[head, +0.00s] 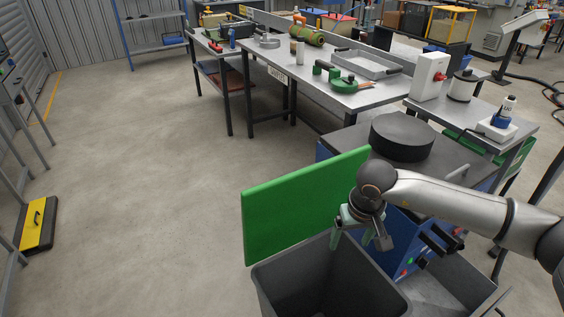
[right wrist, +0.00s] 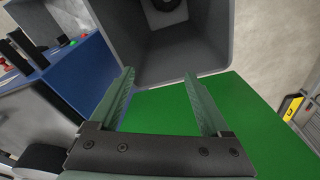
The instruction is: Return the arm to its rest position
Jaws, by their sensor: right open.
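My right arm (head: 460,203) reaches in from the right in the head view. Its gripper (head: 360,243) points down over a dark grey bin (head: 300,272). The jaws are open, with nothing between them. In the right wrist view the two fingers (right wrist: 158,76) stand apart, with the bin (right wrist: 212,40) beyond their tips. A dark round thing (right wrist: 165,8) lies inside the bin, partly cut off by the picture's edge. My left gripper is not in view.
A green panel (head: 290,205) stands right beside the bin and gripper. A blue machine (head: 400,235) with a black round top (head: 402,137) is close to the arm. A workbench (head: 300,85) with tools stands behind.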

